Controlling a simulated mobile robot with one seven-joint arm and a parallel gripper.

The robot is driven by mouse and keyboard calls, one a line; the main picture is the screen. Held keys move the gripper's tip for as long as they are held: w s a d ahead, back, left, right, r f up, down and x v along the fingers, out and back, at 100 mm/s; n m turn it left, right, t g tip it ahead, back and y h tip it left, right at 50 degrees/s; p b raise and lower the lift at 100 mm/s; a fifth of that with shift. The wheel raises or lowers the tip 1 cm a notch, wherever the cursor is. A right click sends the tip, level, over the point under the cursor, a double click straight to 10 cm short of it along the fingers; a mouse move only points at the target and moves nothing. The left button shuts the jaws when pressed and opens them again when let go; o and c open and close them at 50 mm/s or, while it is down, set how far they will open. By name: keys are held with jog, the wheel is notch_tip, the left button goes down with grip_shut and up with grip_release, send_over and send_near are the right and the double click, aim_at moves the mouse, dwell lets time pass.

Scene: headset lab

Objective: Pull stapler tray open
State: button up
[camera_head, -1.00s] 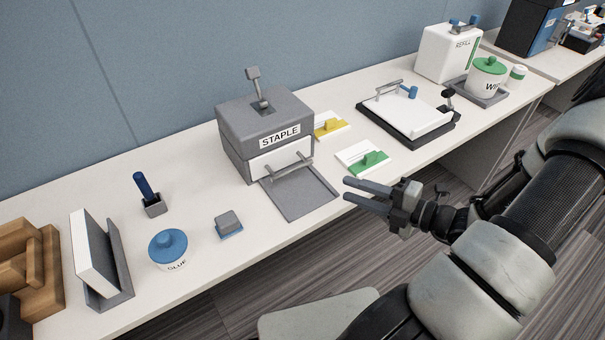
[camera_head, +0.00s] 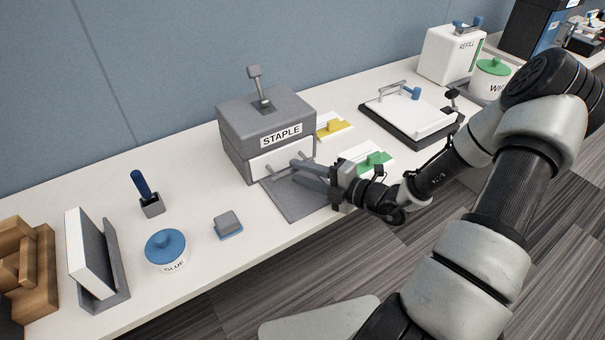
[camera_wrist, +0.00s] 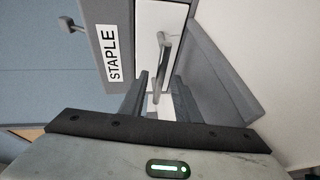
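The stapler is a grey box (camera_head: 262,118) labelled STAPLE with a lever on top. It stands on the table with a white tray front (camera_head: 268,165) below the label, and this front looks shut against the box. A grey bar handle (camera_wrist: 163,58) sticks out from the tray front; in the head view my fingers partly hide it. My gripper (camera_head: 298,170) is at the handle, coming from the right. In the wrist view my two fingers (camera_wrist: 160,82) are apart, with the handle's near end between them. I cannot tell whether either finger touches it.
A flat grey plate (camera_head: 290,203) lies in front of the stapler. A green-tabbed card (camera_head: 366,158) and a yellow-tabbed card (camera_head: 333,126) lie to its right.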

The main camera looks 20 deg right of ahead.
grip_shut()
jog(key=s+d+p, duration=0.2)
jog(key=s, duration=0.4)
jog(key=s+d+p, duration=0.2)
jog(key=s+p, duration=0.1)
jog(key=s, duration=0.4)
jog(key=shift+s+d, duration=0.25)
grip_release()
